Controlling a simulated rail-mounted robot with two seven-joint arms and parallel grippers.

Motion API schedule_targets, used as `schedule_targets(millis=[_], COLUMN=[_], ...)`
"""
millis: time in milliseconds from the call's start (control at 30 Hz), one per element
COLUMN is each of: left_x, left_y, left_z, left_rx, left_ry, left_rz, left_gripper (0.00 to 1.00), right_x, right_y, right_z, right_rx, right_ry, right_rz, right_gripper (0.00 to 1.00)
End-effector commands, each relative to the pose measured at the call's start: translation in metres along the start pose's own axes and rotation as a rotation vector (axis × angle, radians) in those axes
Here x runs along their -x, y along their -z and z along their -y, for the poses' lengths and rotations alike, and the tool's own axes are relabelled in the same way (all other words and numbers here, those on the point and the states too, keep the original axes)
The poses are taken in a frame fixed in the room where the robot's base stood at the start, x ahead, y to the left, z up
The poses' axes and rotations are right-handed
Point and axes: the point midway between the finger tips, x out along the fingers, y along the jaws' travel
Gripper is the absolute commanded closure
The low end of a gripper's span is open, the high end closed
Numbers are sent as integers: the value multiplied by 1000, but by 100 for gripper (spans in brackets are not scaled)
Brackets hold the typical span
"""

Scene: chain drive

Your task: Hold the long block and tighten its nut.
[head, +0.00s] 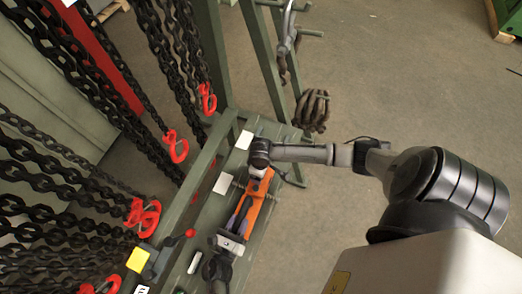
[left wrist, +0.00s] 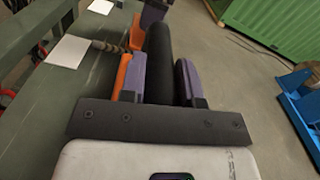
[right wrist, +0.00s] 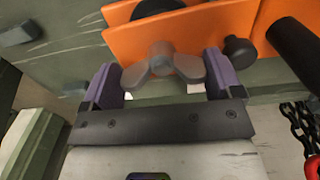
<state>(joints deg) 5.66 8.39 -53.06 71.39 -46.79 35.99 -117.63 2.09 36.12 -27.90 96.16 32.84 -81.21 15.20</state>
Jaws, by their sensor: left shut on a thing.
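The orange long block (head: 258,204) lies along the green bench. In the right wrist view its orange plate (right wrist: 225,30) carries a grey wing nut (right wrist: 162,65). My right gripper (head: 260,170) is at the block's far end. Its purple fingers (right wrist: 162,80) stand apart on either side of the wing nut; firm contact is not clear. My left gripper (head: 234,230) is at the near end. In the left wrist view its purple fingers (left wrist: 160,82) are shut on a dark bar (left wrist: 158,60) beside the orange block. The nut is hidden in the head view.
Black chains (head: 90,180) with red hooks (head: 176,147) hang left of the bench (head: 195,215). White cards (head: 222,182) and a red-knobbed lever (head: 189,233) are on the bench. Open floor (head: 400,80) lies to the right.

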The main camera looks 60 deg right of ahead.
Motion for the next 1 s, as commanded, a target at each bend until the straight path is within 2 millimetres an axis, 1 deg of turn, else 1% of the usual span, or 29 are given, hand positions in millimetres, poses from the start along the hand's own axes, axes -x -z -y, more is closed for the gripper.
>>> schedule_targets(millis=[33,133,167,367,467,567,800,1000], left_x=[2,2,2,2,1,1,1,1], left_y=[4,4,4,4,3,3,3,3], left_z=[2,1,1,0,0,0,0,0], left_rx=[10,10,10,10,10,9,9,8], left_ry=[0,-1,-1,-3,-3,-4,-4,-4], left_rz=[-6,-6,-6,-5,-4,-4,-4,-5], left_gripper=[100,100,100,100,100,100,100,100], right_x=[0,0,-1,-2,1,10,43,66], right_y=[1,0,0,-2,-2,-1,0,1], right_z=[-1,0,0,1,2,2,1,0], right_rx=[0,1,1,3,4,4,4,2], right_ry=[-1,0,0,2,3,4,2,0], right_rz=[-2,0,1,4,4,2,0,-1], right_gripper=[11,1,0,0,0,0,0,0])
